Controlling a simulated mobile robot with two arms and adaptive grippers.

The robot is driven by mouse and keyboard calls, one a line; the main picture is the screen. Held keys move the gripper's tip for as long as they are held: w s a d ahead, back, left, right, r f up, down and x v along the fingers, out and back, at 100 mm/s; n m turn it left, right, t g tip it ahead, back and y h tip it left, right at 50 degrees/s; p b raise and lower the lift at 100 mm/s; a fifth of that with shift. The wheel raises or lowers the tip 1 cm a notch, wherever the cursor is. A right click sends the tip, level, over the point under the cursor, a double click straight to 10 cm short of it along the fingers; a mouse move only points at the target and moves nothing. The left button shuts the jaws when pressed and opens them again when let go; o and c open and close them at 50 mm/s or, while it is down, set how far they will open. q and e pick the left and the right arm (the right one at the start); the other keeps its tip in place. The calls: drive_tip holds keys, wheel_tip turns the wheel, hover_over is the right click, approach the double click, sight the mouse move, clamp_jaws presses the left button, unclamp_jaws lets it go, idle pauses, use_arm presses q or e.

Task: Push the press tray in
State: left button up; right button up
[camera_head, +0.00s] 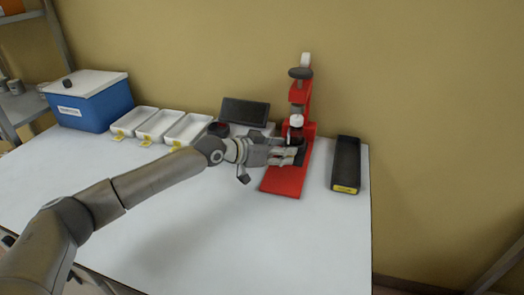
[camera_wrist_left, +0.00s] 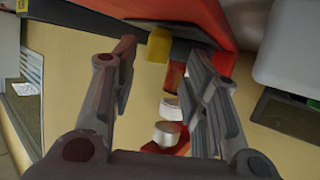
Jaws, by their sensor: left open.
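The red press (camera_head: 302,108) stands at the back right of the white table, with its red base plate (camera_head: 283,183) reaching forward. My left gripper (camera_head: 288,153) comes in from the left and has its fingers at the press's working area, above the base. In the left wrist view the left gripper (camera_wrist_left: 162,55) is open, its two fingers apart with a yellow piece (camera_wrist_left: 158,46) showing between the tips. I cannot tell whether they touch it. The press tray is largely hidden by the gripper in the head view, and its exact position is unclear. My right gripper is not in view.
A black case (camera_head: 346,163) with a yellow label lies right of the press. A dark screen (camera_head: 245,111), several white trays (camera_head: 160,126) with yellow tags and a blue box (camera_head: 92,103) line the back. The front of the table is clear.

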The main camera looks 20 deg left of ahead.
use_arm(q)
drive_tip(key=v, duration=0.9)
drive_tip(key=shift+s+a, duration=0.15)
drive_tip(key=shift+s, duration=0.05)
